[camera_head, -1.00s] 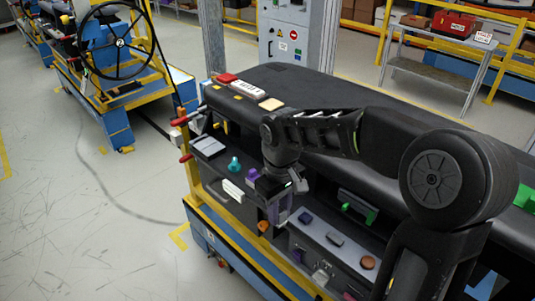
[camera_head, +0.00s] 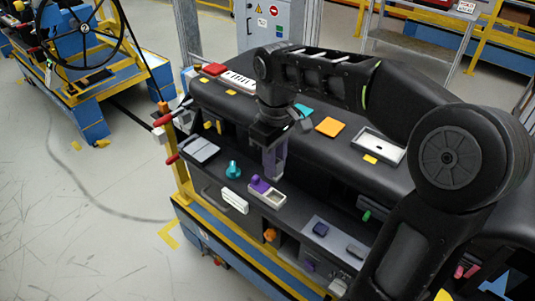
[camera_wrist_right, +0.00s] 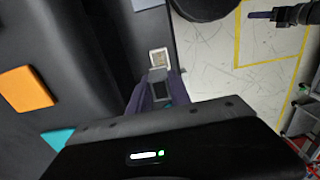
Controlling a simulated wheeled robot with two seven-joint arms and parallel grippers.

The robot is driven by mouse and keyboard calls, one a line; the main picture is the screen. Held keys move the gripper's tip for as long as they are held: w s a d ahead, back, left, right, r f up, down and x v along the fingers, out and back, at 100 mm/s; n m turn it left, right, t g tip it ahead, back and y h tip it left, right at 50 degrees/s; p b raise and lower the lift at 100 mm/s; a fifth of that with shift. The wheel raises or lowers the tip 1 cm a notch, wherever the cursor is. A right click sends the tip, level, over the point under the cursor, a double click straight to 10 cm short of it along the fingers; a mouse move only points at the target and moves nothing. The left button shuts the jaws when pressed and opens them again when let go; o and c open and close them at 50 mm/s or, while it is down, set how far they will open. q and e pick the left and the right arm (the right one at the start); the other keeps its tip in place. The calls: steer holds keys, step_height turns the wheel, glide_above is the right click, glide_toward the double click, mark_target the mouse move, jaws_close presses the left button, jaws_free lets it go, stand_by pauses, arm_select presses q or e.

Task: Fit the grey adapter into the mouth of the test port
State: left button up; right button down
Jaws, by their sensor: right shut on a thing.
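My right gripper (camera_head: 273,160) has purple fingers and points down above the dashboard's front shelf. In the right wrist view its fingers (camera_wrist_right: 160,92) are shut on a grey block, the adapter (camera_wrist_right: 159,75). The head view does not show the adapter clearly. A pale square frame with a recess, which looks like the test port (camera_wrist_right: 158,57), lies just beyond the adapter in the wrist view. It also shows on the shelf below my gripper in the head view (camera_head: 272,199). The adapter appears apart from it. My left gripper (camera_wrist_right: 262,15) shows small at the wrist view's top right; its opening is unclear.
Orange (camera_head: 330,127) and teal pads lie on the dashboard top. A yellow post (camera_head: 180,160) stands at its left end. Floor at left is open.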

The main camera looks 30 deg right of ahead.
mark_target(276, 181)
steer(key=shift+s+r, duration=0.15)
steer(key=shift+s, duration=0.25)
arm_select(q)
steer(key=shift+s, duration=0.2)
arm_select(e)
steer(key=shift+w, duration=0.1)
